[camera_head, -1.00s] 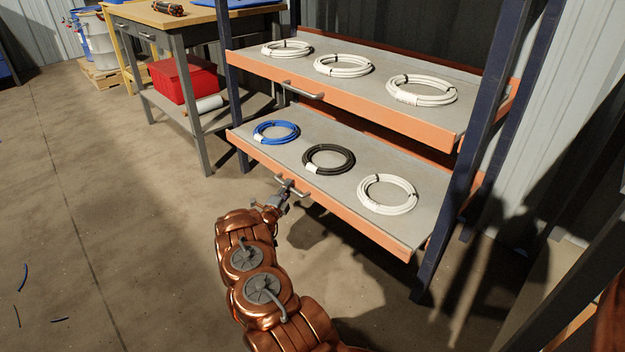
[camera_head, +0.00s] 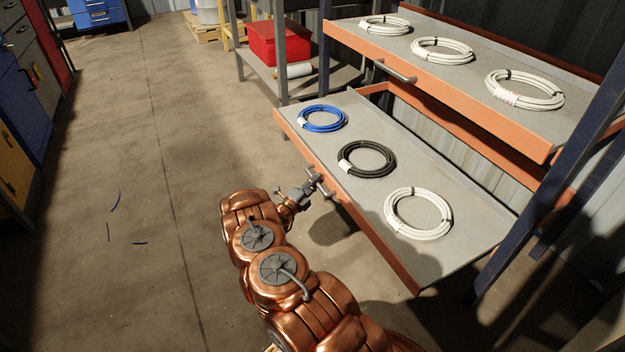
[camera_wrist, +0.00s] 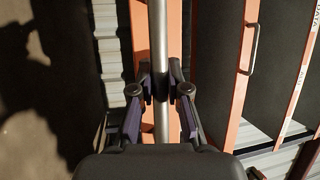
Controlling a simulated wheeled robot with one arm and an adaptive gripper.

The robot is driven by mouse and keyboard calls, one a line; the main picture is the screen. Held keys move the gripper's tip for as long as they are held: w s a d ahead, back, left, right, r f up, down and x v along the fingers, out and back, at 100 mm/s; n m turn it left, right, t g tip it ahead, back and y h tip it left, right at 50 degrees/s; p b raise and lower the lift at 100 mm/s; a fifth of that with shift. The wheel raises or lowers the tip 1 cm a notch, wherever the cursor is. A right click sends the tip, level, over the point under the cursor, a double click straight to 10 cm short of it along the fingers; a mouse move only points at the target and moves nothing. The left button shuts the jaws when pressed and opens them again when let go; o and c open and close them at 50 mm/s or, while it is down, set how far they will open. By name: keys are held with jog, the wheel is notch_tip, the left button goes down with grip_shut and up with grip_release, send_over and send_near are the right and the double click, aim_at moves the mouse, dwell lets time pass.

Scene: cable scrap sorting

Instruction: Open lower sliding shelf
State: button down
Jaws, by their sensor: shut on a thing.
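The lower sliding shelf (camera_head: 378,203) is a grey tray with an orange front edge, and it sticks out well past the upper shelf (camera_head: 440,62). It carries a blue cable coil (camera_head: 322,118), a black coil (camera_head: 367,159) and a white coil (camera_head: 418,213). My gripper (camera_head: 312,186) is at the middle of its front edge, shut on the shelf's metal handle (camera_head: 322,183). In the wrist view the handle bar (camera_wrist: 160,40) runs between the two fingers (camera_wrist: 160,88), with the orange front just beside it.
The upper shelf holds several white coils and has its own handle (camera_head: 396,72). Dark blue rack posts (camera_head: 560,180) stand at the right. A workbench with a red bin (camera_head: 277,43) stands behind. The floor at left is clear except for small blue and dark cable scraps (camera_head: 115,200).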

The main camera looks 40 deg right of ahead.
jog(key=shift+w+a, duration=0.1)
jog(key=shift+a, duration=0.1)
jog(key=c, duration=1.1)
grip_release()
jog(key=shift+c, duration=0.2)
jog(key=v, duration=1.2)
